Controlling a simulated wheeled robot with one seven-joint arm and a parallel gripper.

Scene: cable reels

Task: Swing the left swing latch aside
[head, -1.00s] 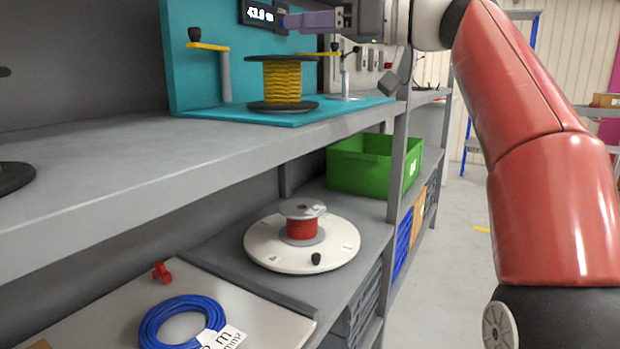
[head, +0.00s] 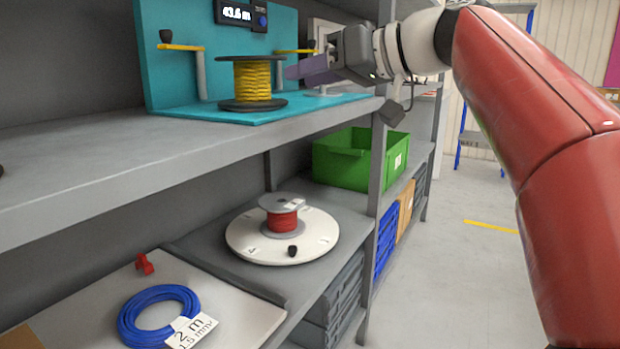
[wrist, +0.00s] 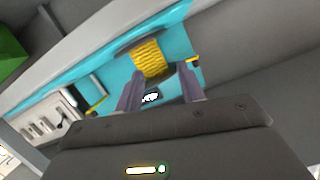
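The left swing latch (head: 180,47) is a yellow bar with a black knob, on a grey post left of the yellow cable reel (head: 252,82). It extends leftward from the post, clear of the reel. In the wrist view, the left latch (wrist: 192,62) shows at the right, near one finger. The right swing latch (head: 296,51) is partly hidden behind my gripper. My gripper (head: 292,72) is right of the reel and apart from the left latch. In the wrist view, my gripper (wrist: 157,73) has its purple fingers apart, with nothing held between them.
A teal back panel (head: 163,80) carries a length display (head: 236,13). Below are a white turntable (head: 245,240) with a red reel (head: 284,217), a green bin (head: 340,163) and a blue cable coil (head: 130,325). A shelf upright (head: 378,165) stands below my gripper.

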